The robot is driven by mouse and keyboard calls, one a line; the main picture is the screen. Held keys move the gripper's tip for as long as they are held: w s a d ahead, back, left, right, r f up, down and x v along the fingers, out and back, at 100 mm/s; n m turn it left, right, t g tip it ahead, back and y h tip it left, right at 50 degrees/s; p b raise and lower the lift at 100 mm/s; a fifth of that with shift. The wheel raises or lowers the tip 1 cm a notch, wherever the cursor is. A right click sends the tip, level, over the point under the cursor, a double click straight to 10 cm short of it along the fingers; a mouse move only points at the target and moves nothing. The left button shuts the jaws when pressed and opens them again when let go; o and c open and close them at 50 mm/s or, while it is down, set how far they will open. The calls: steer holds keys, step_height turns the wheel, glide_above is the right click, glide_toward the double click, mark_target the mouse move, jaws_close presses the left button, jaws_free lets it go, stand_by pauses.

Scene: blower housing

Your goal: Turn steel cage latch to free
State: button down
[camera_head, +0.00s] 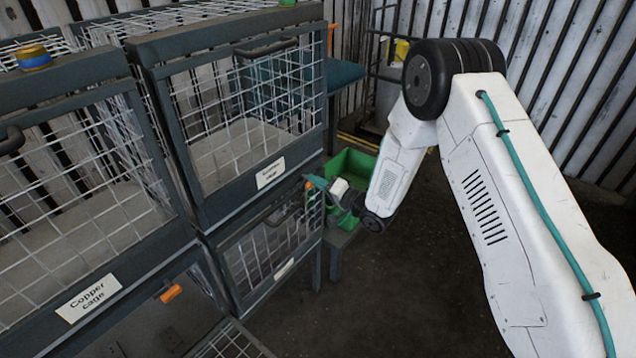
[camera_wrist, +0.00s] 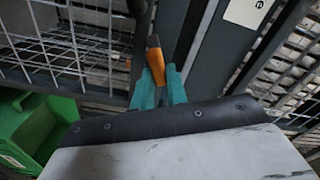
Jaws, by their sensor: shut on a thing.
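The latch (camera_wrist: 155,58) is a small orange handle on a dark cage frame post. My gripper (camera_wrist: 161,84) has teal fingertips, and they are closed around the lower part of the latch. The latch stands nearly upright in the wrist view, with a slight lean. In the head view my gripper (camera_head: 316,184) is at the right front corner of the right-hand cages, near where upper and lower cages meet, and the latch cannot be made out there. The labels on the right-hand cages, such as the upper one (camera_head: 270,172), are too blurred to read.
The copper cage label (camera_head: 88,298) is at lower left, with another orange latch (camera_head: 171,293) below it. A green bin (camera_head: 349,165) stands behind my gripper; it also shows in the wrist view (camera_wrist: 35,130). A yellow-blue roll (camera_head: 33,57) lies on top. The floor at right is clear.

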steer(key=m, duration=0.5)
steer(key=shift+f, duration=0.15)
steer(key=shift+s, duration=0.1)
stand_by(0.3)
steer(key=c, duration=1.4)
jaws_free()
steer(key=v, duration=0.7)
steer(key=shift+s+d, duration=0.25)
steer(key=shift+d, duration=0.1)
